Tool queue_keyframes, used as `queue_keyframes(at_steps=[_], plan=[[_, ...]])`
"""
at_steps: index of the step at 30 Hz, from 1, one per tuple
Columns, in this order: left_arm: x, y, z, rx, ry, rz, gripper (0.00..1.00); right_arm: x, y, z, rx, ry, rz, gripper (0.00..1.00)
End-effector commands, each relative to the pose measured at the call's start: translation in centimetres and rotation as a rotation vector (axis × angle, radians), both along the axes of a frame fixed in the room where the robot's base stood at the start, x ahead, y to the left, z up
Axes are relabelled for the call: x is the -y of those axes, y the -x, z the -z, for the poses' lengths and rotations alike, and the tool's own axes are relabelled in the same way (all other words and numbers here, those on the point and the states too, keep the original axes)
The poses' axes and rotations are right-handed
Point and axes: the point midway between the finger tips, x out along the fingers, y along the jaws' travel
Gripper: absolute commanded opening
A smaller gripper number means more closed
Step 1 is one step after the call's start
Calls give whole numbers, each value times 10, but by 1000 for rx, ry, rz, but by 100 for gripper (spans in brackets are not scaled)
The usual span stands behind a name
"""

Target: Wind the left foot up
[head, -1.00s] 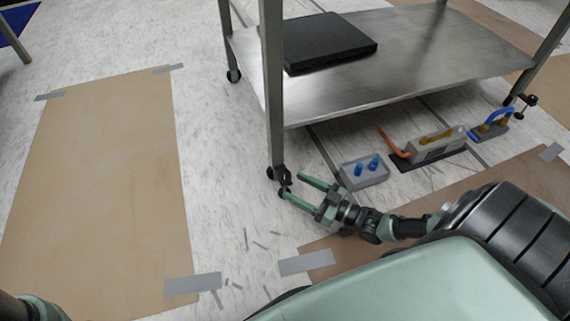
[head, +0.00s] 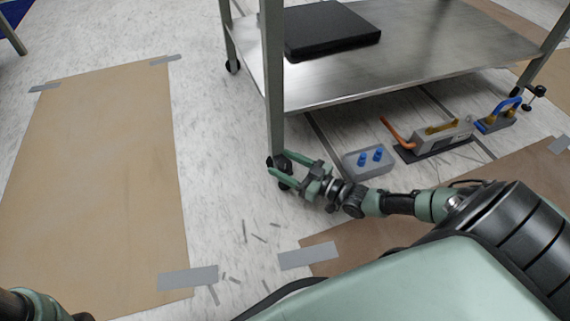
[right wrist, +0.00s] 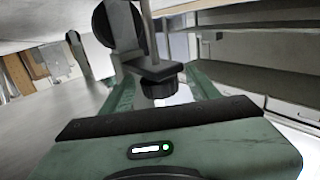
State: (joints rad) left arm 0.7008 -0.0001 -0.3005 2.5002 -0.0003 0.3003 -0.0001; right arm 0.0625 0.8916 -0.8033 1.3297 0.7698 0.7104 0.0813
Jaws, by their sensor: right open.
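The left foot (head: 284,184) is a small black levelling foot on a bracket at the bottom of the steel cart's near left leg (head: 273,90). My right gripper (head: 279,163) is open, with its two green fingers reaching to either side of the foot's bracket; the lower finger partly hides it. In the right wrist view, a dark knob (right wrist: 162,88) under the bracket (right wrist: 152,70) sits between the spread fingers, with a black caster wheel (right wrist: 118,25) behind. I cannot tell whether a finger touches the foot. Only part of my left arm shows, at the bottom left corner.
The cart's lower shelf (head: 430,70) carries a flat black slab (head: 330,30). A grey box with blue pegs (head: 368,162), a grey unit with an orange handle (head: 440,138) and a blue-handled clamp (head: 497,118) lie along its front. Taped brown sheeting (head: 100,190) covers floor at left.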

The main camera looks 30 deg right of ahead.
Motion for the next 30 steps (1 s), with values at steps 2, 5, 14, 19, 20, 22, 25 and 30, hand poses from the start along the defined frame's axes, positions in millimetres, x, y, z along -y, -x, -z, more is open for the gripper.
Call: queue_keyframes(at_steps=[2,5,14,19,20,22,25,30], plan=[[0,0,0,0,0,0,43,0,0,0,0,0,0,47],[0,0,0,0,0,0,43,0,0,0,0,0,0,19],[0,0,5,0,0,0,43,0,0,2,1,2,-20,0],[0,0,17,0,-1,0,43,1,0,3,2,3,-88,0],[0,0,20,0,-1,0,43,2,0,4,2,5,-106,0],[0,0,25,0,0,0,43,2,-1,3,2,5,-151,0],[0,0,29,0,-1,0,43,2,-1,3,2,5,-222,0],[0,0,31,0,-1,0,43,1,-1,1,1,4,-341,0]])
